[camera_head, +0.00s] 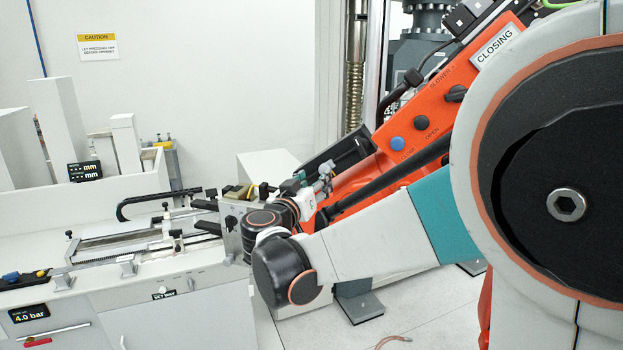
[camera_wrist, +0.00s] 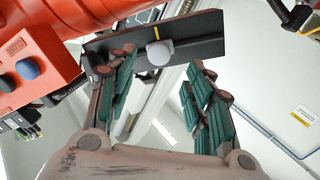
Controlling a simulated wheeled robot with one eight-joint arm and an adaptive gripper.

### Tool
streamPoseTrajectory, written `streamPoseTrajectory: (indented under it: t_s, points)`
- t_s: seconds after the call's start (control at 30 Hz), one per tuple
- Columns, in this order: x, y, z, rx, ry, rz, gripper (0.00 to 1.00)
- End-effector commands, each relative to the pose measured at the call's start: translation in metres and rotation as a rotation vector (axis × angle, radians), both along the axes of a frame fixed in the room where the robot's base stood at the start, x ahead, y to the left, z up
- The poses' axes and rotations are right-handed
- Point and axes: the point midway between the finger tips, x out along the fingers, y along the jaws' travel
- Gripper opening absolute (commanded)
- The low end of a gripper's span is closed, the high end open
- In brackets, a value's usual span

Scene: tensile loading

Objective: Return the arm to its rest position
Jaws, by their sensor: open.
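My gripper (camera_head: 315,178) is small in the head view, beyond my dark wrist joints and in front of the orange machine panel (camera_head: 380,150). In the wrist view my gripper (camera_wrist: 160,64) is open, its two green-padded fingers well apart. A dark plate (camera_wrist: 205,32) with a yellow mark and a pale round knob (camera_wrist: 160,52) shows beyond the fingertips. Nothing is seen gripped. My arm reaches from the right across the head view, bent at the wrist. Part of the gripper is hidden by the wrist.
The orange panel carries buttons and shows close on the left in the wrist view (camera_wrist: 40,60). A white bench (camera_head: 140,290) with a rail fixture (camera_head: 120,243) stands left of the wrist. A grey-white box (camera_head: 268,165) stands behind. Floor shows below my arm.

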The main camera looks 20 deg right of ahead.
Motion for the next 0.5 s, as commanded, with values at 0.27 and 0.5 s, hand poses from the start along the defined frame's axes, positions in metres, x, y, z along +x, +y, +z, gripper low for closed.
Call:
streamPoseTrajectory:
  t_s: [0.27, 0.5]
  points:
    - [-0.003, 0.002, 0.000, 0.000, 0.000, -0.001, 0.47]
    - [-0.014, -0.005, -0.019, 0.018, 0.043, -0.008, 0.47]
